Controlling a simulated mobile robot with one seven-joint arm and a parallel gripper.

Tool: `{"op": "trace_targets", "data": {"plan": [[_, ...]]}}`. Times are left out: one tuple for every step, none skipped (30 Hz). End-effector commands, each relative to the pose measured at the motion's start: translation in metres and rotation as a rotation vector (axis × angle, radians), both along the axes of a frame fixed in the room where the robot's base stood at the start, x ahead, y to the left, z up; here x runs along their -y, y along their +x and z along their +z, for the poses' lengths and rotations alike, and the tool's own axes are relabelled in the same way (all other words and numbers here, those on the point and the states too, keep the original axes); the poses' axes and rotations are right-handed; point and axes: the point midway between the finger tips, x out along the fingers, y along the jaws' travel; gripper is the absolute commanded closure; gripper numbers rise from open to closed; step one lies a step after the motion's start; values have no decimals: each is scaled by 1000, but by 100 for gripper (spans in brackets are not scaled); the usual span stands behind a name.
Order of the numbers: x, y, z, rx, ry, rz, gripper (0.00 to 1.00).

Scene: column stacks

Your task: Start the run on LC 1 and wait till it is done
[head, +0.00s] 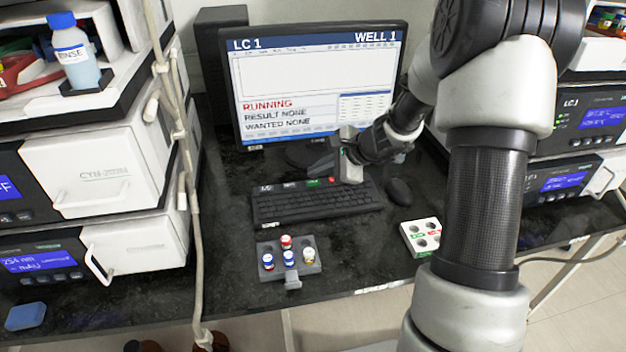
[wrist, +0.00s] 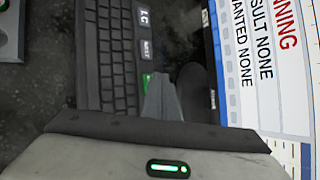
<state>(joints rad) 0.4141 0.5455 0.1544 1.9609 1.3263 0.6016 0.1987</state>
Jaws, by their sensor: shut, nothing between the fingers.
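The monitor (head: 315,85) reads LC 1, WELL 1, with RUNNING in red, RESULT NONE and WANTED NONE; its plot area is blank. Part of this text also shows on the monitor in the wrist view (wrist: 262,70). The keyboard (head: 312,203) lies in front of the monitor. In the wrist view the keyboard (wrist: 105,50) shows keys marked LC and NEXT and a green key (wrist: 147,80). My gripper (head: 348,172) is shut and empty at the keyboard's back right; its fingertips (wrist: 165,95) are beside the green key. I cannot tell whether they touch it.
A grey rack (head: 308,268) with several capped vials stands at the front. A white tray (head: 408,245) with coloured labels stands to its right. A mouse (head: 399,191) lies beside the keyboard. Stacked instruments (head: 115,165) flank the bench, with a rinse bottle (head: 75,55) on the left.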

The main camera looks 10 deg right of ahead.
Motion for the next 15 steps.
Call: {"op": "trace_targets", "data": {"plan": [[0,0,0,0,0,0,100],[0,0,0,0,0,0,100],[0,0,0,0,0,0,100],[0,0,0,0,0,0,100],[0,0,0,0,0,0,100],[0,0,0,0,0,0,100],[0,0,0,0,0,0,100],[0,0,0,0,0,0,100],[0,0,1,0,0,0,100],[0,0,3,0,0,0,100],[0,0,4,0,-1,1,100],[0,0,7,0,-1,1,100],[0,0,10,0,-1,1,100],[0,0,13,0,-1,1,100],[0,0,17,1,-1,1,100]]}}
